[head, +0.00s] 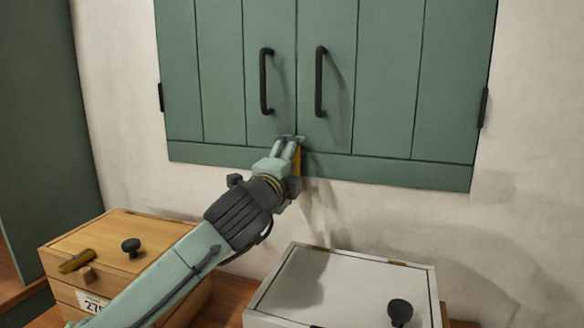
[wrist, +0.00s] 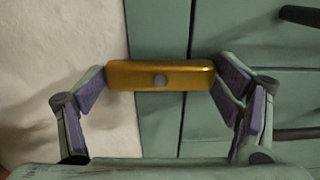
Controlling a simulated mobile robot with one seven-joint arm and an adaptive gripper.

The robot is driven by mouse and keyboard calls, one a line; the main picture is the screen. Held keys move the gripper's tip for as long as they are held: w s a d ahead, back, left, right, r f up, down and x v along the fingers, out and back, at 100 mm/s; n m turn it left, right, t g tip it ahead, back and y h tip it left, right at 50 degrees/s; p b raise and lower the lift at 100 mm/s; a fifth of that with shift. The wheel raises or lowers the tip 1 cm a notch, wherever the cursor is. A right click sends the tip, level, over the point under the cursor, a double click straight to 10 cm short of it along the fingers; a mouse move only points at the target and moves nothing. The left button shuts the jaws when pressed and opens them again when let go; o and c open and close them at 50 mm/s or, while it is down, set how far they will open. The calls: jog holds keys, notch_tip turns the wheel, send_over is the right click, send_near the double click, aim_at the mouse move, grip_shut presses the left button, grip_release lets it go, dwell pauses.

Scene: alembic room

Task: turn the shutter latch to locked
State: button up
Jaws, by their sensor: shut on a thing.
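The shutter latch (wrist: 135,76) is a small brass bar with a grey round pivot in its middle, seen in the wrist view at the lower edge of the green shutters (head: 395,90). In the head view a sliver of the latch (head: 297,162) shows upright beside my fingers, at the seam between the two shutter doors. My gripper (head: 285,150) reaches up to it from the lower left. In the wrist view my gripper (wrist: 160,78) has its fingers at the two ends of the bar, shut on it. Part of the latch is hidden in the head view.
Two black handles (head: 266,80) (head: 320,82) stick out above the latch. Below stand a wooden box (head: 115,240) with a black knob at left and a pale box (head: 340,285) with a black knob at right. The wall between boxes and shutters is clear.

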jog(key=o, duration=1.1)
jog(key=v, duration=1.2)
jog(key=shift+r, duration=0.1)
